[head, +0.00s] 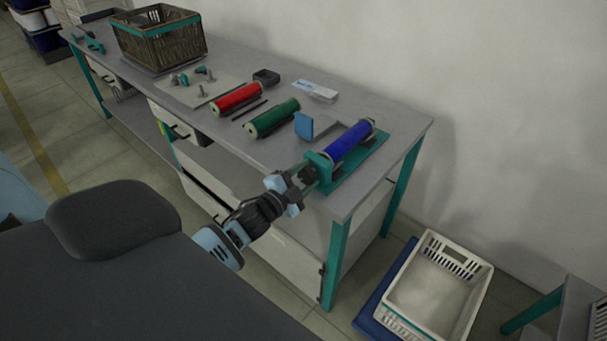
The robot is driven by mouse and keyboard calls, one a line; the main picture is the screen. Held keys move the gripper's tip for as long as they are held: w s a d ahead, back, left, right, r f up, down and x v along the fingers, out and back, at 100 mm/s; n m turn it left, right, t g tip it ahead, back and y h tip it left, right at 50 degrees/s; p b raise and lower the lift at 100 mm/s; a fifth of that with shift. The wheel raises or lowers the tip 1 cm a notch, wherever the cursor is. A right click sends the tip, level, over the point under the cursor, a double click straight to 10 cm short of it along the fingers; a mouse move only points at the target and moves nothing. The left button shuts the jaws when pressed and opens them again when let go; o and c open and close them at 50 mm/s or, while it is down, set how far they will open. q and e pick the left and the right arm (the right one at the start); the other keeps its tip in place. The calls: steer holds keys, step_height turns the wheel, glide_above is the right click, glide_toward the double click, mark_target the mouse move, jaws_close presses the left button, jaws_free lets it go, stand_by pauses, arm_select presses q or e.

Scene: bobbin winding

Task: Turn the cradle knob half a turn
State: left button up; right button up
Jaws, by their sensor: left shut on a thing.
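A teal cradle (366,163) stands near the right end of the grey workbench and bears a blue bobbin (349,141). The cradle knob (309,175) is a small dark part at the cradle's near left end, largely hidden by the fingers. My left gripper (297,183) is at this end of the cradle, shut on the knob. Its arm comes in from the lower left. My right gripper is not in view.
On the workbench (410,124), a red bobbin (238,98) and a green bobbin (272,118) lie left of the cradle. A blue upright plate (304,126) stands close by. A wicker basket (160,42) is at the far left. A white crate (478,268) is on the floor at right.

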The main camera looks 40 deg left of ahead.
arm_select(q)
steer(key=n+p, duration=0.1)
steer(key=n, duration=0.3)
steer(key=shift+r+n, duration=0.15)
steer(key=shift+n, duration=0.15)
steer(key=shift+n+p, duration=0.4)
steer(key=shift+n, duration=1.4)
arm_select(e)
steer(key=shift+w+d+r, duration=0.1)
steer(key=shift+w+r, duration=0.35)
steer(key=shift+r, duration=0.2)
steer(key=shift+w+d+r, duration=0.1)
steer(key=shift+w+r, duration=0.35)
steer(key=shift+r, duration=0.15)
arm_select(q)
steer(key=o, duration=1)
steer(key=shift+f, duration=0.2)
steer(key=shift+c, duration=0.2)
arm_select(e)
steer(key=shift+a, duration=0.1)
arm_select(q)
steer(key=s, duration=0.7)
steer(key=shift+s+a, duration=0.3)
steer(key=shift+s, duration=0.1)
